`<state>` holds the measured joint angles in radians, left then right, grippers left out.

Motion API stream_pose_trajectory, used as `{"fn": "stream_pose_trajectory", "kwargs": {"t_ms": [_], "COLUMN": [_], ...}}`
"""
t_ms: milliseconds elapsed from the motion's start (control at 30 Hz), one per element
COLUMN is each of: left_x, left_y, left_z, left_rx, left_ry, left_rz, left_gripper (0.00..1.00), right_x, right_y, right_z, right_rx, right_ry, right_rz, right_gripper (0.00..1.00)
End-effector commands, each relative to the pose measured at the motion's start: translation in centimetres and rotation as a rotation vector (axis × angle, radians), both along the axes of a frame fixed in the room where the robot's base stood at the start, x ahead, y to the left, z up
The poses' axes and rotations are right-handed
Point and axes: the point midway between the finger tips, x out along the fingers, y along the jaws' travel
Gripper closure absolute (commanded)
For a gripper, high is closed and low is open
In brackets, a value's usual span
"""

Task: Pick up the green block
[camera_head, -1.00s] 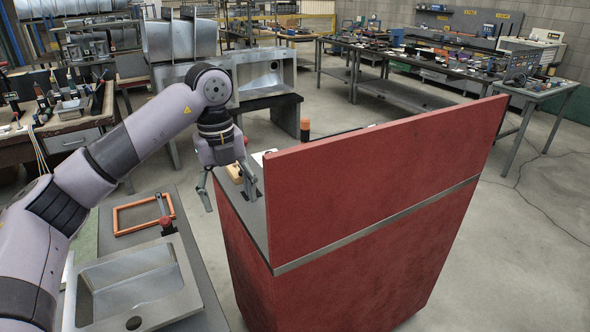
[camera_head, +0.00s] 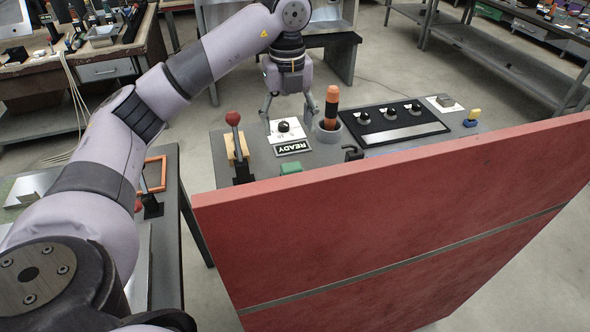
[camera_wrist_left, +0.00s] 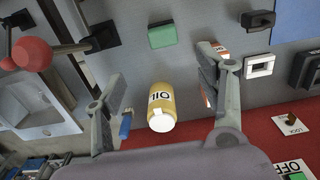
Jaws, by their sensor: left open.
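The green block (camera_head: 290,168) lies on the grey console top, just behind the red panel; its lower part is hidden by the panel's top edge. In the left wrist view a green block (camera_wrist_left: 162,34) shows near the top middle, beyond the fingertips. My left gripper (camera_head: 289,120) points down over the console, farther from the panel than the block. It is open. In the left wrist view its fingers (camera_wrist_left: 162,72) are wide apart, with nothing gripped. My right gripper is not in view.
A red-ball lever (camera_head: 234,140) stands left of the block. A READY sign (camera_head: 292,148) and an orange-handled tool in a grey cup (camera_head: 329,130) are close to the gripper. The tall red panel (camera_head: 400,220) borders the console. A yellow oil bottle (camera_wrist_left: 161,106) shows in the wrist view.

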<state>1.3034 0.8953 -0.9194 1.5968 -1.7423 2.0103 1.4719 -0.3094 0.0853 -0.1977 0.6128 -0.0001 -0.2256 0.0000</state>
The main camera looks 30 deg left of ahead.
Motion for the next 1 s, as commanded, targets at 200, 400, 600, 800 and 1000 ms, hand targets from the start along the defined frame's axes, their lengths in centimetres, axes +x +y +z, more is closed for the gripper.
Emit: {"fn": "stream_pose_trajectory", "kwargs": {"t_ms": [200, 400, 600, 800, 1000], "left_x": [0.0, -0.1, 0.0, 0.1, 0.2], "left_y": [-0.1, 0.0, 0.0, -0.2, -0.3], "left_z": [-3.9, -7.2, -9.1, -11.0, -13.9], "left_rx": [-0.003, 0.0, 0.001, 0.0, -0.001], "left_ry": [0.005, 0.005, 0.001, 0.006, 0.002], "left_rz": [-0.001, 0.0, 0.001, 0.0, 0.002], "left_gripper": [0.35, 0.35, 0.35, 0.35, 0.35], "right_x": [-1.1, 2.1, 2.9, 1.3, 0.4], "right_y": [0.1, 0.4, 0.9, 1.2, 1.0], "right_z": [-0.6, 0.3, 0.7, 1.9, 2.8], "right_rx": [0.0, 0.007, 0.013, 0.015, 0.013], "right_ry": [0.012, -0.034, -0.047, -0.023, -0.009], "right_rz": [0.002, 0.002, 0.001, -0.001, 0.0], "right_gripper": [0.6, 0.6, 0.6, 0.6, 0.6]}}
